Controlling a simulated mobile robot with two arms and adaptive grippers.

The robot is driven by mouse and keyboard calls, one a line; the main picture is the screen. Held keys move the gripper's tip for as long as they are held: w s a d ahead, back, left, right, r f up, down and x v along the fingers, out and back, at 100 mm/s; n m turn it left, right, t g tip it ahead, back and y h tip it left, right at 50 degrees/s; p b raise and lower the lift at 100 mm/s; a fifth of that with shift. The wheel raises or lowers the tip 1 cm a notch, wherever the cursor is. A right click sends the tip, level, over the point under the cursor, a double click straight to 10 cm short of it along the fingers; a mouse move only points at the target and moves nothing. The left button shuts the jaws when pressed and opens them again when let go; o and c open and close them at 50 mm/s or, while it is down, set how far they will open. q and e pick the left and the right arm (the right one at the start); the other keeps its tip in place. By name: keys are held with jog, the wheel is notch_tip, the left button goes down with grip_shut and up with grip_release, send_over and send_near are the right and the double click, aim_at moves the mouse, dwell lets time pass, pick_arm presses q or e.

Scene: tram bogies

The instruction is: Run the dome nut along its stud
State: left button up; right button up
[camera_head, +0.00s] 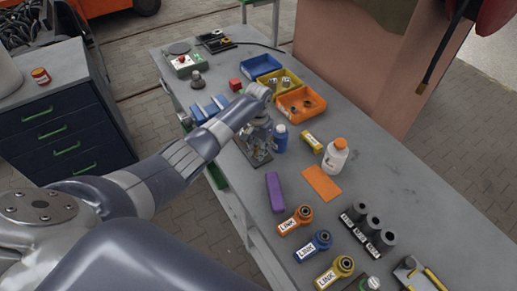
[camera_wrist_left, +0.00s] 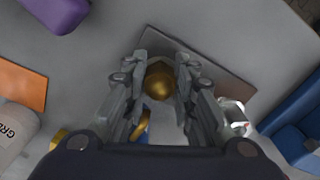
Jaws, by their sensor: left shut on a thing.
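The dome nut (camera_wrist_left: 159,84) is a brass-coloured, rounded piece in the middle of the left wrist view. My left gripper (camera_wrist_left: 160,72) has a finger on each side of it and is shut on it. Below lies a dark flat plate (camera_wrist_left: 222,74). The stud is hidden under the nut and fingers. In the head view my left gripper (camera_head: 257,146) points down over the plate (camera_head: 255,158) on the bench, and the nut cannot be made out there. My right gripper is not in view.
Close by on the bench (camera_head: 400,180) stand a blue bottle (camera_head: 280,140), a white bottle with an orange cap (camera_head: 335,157) and a yellow box (camera_head: 312,142). Orange (camera_head: 301,104), yellow (camera_head: 279,81) and blue (camera_head: 261,66) bins lie behind. A purple block (camera_head: 275,192) and LINK parts (camera_head: 295,221) lie nearer.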

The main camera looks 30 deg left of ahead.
pick_arm(q)
jog(key=m, duration=0.6)
jog(key=shift+w+a+r+m, duration=0.2)
jog(key=shift+w+r+m, duration=0.1)
jog(key=shift+w+r, duration=0.05)
jog(key=m+b, duration=0.1)
jog(key=m, duration=0.5)
jog(key=shift+w+a, duration=0.1)
jog(key=m+b, duration=0.1)
jog(key=m, duration=0.4)
jog(key=shift+w+m, duration=0.1)
jog(key=shift+m, duration=0.2)
jog(key=m+b, duration=0.2)
jog(key=m, duration=0.3)
jog(key=shift+w, duration=0.1)
jog(key=shift+m, duration=0.4)
jog(key=o, duration=1.1)
jog(key=shift+c, duration=0.2)
jog(key=shift+s, duration=0.2)
jog(key=shift+f, duration=0.1)
